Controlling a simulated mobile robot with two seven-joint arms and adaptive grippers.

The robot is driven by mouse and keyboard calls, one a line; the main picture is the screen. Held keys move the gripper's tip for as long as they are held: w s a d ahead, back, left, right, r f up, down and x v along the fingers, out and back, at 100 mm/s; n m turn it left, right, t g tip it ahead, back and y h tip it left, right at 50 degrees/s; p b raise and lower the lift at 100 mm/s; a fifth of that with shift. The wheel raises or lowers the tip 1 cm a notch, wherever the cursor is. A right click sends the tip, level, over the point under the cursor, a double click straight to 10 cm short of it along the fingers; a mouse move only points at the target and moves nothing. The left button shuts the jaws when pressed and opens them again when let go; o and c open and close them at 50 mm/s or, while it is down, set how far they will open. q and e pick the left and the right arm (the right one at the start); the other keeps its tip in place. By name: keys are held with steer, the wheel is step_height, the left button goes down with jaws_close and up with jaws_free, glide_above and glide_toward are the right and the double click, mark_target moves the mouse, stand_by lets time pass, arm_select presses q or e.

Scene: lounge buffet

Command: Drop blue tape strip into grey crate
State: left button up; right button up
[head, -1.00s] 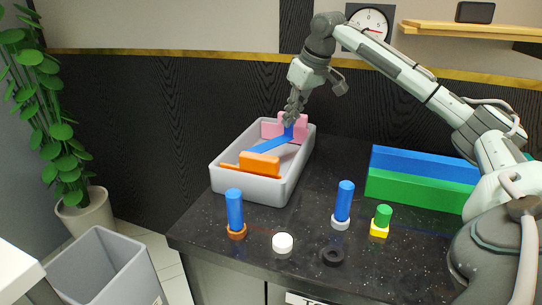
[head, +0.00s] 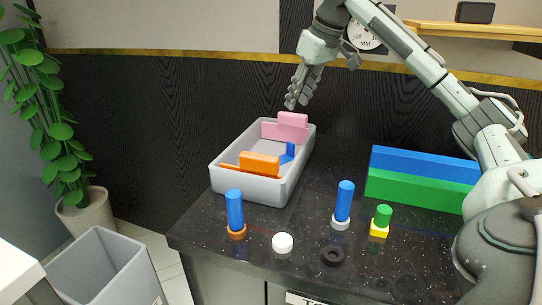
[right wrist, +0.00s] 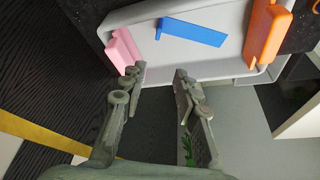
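The grey crate (head: 236,186) stands on the dark counter. The blue tape strip (right wrist: 195,32) lies flat on the crate floor in the right wrist view, between the pink and orange pieces; in the head view only a small part of it (head: 289,152) shows past them. My right gripper (head: 291,104) is above the back of the crate, apart from the strip. In the right wrist view its fingers (right wrist: 156,84) are spread with nothing between them. My left gripper is not in view.
A pink piece (head: 292,119) and an orange piece (head: 259,163) are also in the crate. Blue cylinders (head: 235,208), a white disc (head: 282,242) and a black ring (head: 332,256) stand in front. Blue and green blocks (head: 420,187) lie at the right. A grey bin (head: 100,265) is on the floor.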

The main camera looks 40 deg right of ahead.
steer(key=v, duration=0.6)
steer(key=shift+f, duration=0.1)
stand_by(0.3)
